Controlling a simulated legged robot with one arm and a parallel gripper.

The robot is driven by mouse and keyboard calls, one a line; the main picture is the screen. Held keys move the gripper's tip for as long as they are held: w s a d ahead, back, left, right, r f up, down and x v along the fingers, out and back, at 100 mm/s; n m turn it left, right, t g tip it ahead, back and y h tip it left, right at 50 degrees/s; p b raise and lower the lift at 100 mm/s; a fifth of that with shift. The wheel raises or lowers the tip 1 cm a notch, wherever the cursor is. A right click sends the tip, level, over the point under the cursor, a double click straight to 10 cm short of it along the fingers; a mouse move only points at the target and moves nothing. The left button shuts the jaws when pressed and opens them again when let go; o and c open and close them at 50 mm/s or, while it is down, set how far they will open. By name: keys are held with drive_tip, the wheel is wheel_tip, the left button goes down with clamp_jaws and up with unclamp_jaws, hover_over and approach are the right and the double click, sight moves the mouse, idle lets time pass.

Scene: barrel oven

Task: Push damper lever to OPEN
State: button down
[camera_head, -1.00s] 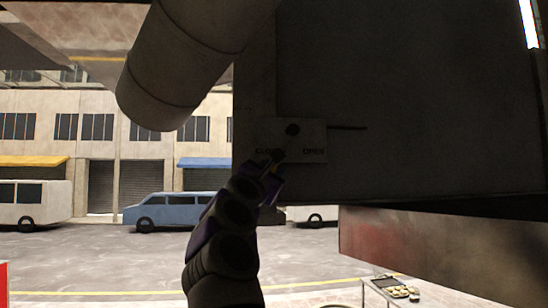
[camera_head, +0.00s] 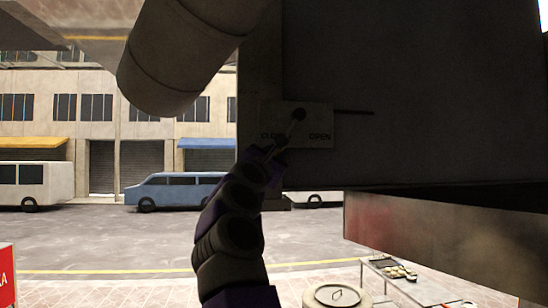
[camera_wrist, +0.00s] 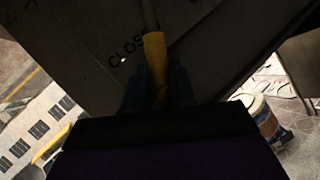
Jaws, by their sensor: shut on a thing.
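The damper lever is a thin grey rod with a yellow handle (camera_wrist: 155,62). In the head view the lever (camera_head: 292,129) runs down-left from a dark round pivot on a label plate (camera_head: 315,126). The plate reads CLOSE on the left and OPEN on the right; the lever lies by the CLOSE side. My gripper (camera_head: 268,153) is at the lever's lower end. In the wrist view my gripper (camera_wrist: 157,85) has a dark finger on each side of the yellow handle and is shut on it. The handle's lower end is hidden.
The dark oven body (camera_head: 420,100) fills the upper right, with a thin rod (camera_head: 353,112) beside the plate. A thick pipe (camera_head: 180,60) hangs at upper left. A lidded round container (camera_head: 337,297) and a table with food (camera_head: 400,278) stand below.

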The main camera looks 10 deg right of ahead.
drive_tip(key=shift+a+f, duration=0.1)
drive_tip(key=shift+a, duration=0.05)
drive_tip(key=shift+f, duration=0.1)
drive_tip(key=d+f+n+t+y+b, duration=0.1)
drive_tip(key=d+n+b, duration=0.1)
drive_tip(key=d+n+t+y+b, duration=0.1)
drive_tip(key=d+n, duration=0.1)
drive_tip(key=n, duration=0.1)
drive_tip(key=d+f+n+t+y+b, duration=0.1)
drive_tip(key=d+n+b, duration=0.1)
drive_tip(key=shift+f+n+t+b, duration=0.3)
drive_tip(key=shift+t+b, duration=0.05)
drive_tip(key=shift+t, duration=0.05)
drive_tip(key=shift+d+r+n+t+y+p, duration=0.35)
drive_tip(key=shift+d+n+y+p, duration=0.35)
drive_tip(key=shift+d+n+y, duration=1)
drive_tip(key=shift+d+r+n+t+y+p, duration=0.35)
drive_tip(key=shift+d+n+y+p, duration=0.4)
drive_tip(key=shift+n+y, duration=1.6)
drive_tip(key=shift+d+r+n+t+y+p, duration=0.5)
drive_tip(key=shift+d+n+y, duration=0.8)
drive_tip(key=shift+n, duration=1.55)
drive_tip(key=shift+s+d, duration=0.1)
